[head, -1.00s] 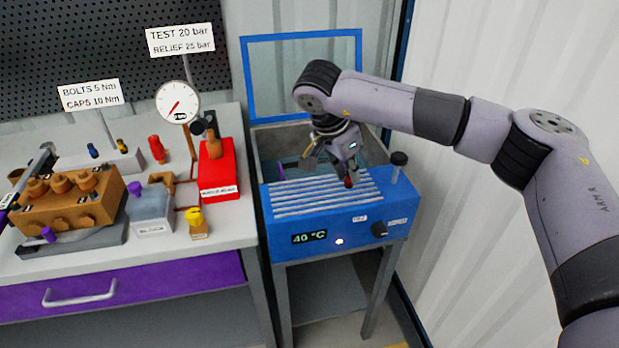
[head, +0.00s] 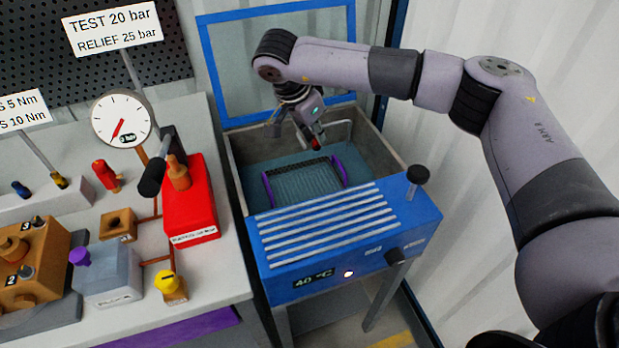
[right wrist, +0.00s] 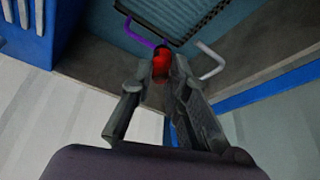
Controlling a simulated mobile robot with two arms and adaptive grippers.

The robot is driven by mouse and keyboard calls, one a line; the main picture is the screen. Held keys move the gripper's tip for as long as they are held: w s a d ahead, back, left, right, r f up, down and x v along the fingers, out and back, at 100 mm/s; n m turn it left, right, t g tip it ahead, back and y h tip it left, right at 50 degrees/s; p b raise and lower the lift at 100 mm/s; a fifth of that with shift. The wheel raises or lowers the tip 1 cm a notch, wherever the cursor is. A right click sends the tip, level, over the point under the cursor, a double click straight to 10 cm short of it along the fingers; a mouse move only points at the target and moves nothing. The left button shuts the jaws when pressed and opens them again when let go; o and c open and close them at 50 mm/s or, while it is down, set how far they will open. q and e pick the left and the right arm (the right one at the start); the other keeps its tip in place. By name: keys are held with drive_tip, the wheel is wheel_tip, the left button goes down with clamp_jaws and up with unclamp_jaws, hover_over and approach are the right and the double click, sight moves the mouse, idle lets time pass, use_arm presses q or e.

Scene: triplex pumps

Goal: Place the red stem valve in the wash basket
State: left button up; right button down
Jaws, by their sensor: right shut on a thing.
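My right gripper (head: 303,128) is shut on the red stem valve (head: 316,144), whose red end shows at the fingertips. The right wrist view also shows the red valve (right wrist: 161,66) between the fingers (right wrist: 157,82). The wash basket (head: 304,196), a dark mesh tray with purple handles, sits inside the blue washer's tank. The gripper holds the valve above the tank, near the basket's back right. The basket's purple handle (right wrist: 138,36) and mesh show beyond the valve in the right wrist view. My left gripper is not in view.
The washer's lid (head: 279,60) stands open behind the tank. Its slatted front cover (head: 325,225) has a post (head: 416,180) at the right. The bench at left holds a gauge (head: 121,120), a red pump block (head: 191,205) and another red part (head: 105,175).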

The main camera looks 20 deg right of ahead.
wheel_tip(320, 180, down, 12)
drive_tip(key=shift+w+r+p, duration=0.1)
drive_tip(key=shift+r+p, duration=0.15)
drive_tip(key=shift+p, duration=0.25)
wheel_tip(320, 180, down, 4)
drive_tip(key=shift+f, duration=0.25)
drive_tip(key=c, duration=1.5)
unclamp_jaws()
drive_tip(key=shift+c, duration=0.2)
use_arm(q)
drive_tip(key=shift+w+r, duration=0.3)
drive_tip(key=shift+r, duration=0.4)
